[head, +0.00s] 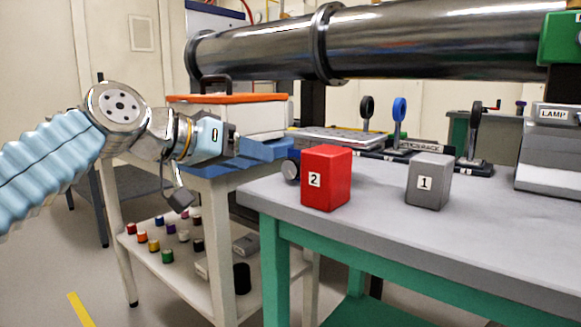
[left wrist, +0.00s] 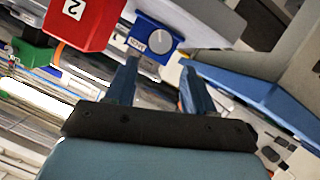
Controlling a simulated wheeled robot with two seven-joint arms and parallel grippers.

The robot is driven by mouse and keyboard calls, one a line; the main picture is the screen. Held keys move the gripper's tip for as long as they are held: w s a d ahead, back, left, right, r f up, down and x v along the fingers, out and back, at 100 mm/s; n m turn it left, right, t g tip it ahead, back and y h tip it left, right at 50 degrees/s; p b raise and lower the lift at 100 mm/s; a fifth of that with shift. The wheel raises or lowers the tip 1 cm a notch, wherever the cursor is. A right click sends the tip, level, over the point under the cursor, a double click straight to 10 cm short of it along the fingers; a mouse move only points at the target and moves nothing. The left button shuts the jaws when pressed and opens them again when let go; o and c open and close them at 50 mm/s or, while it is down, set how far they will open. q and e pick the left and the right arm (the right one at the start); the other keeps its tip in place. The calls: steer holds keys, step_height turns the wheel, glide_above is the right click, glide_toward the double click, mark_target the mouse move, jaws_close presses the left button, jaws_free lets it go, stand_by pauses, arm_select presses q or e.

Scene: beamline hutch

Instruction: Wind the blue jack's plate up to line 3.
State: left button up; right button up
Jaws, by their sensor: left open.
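The blue jack (left wrist: 151,38) shows in the left wrist view, with a round grey knob (left wrist: 160,41) and a small white label on its face. In the head view, the red block hides most of the jack; its knob (head: 290,170) shows at the block's left. My left gripper (head: 272,150) points right towards the knob from above the cart. Its two blue fingers (left wrist: 160,68) are open and empty, and the knob lies beyond the gap between their tips. I cannot make out the jack's plate height or its line marks. My right gripper is not in view.
A red block marked 2 (head: 326,178) stands in front of the jack, and a grey block marked 1 (head: 429,181) to its right, on the grey bench (head: 400,235). A white cart (head: 205,185) stands at left. A metal pipe (head: 420,45) crosses behind.

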mark_target(290, 167)
arm_select(q)
steer(key=x, duration=0.9)
steer(key=shift+w+d+f, duration=0.1)
steer(key=shift+d, duration=0.05)
steer(key=c, duration=0.8)
steer(key=shift+d+m+t+y+p, duration=0.1)
steer(key=shift+m+t+y+p, duration=0.25)
steer(key=shift+m+y, duration=0.5)
steer(key=shift+d+m+t+y, duration=0.1)
steer(key=shift+m+t+y, duration=0.45)
steer(key=shift+m, duration=0.8)
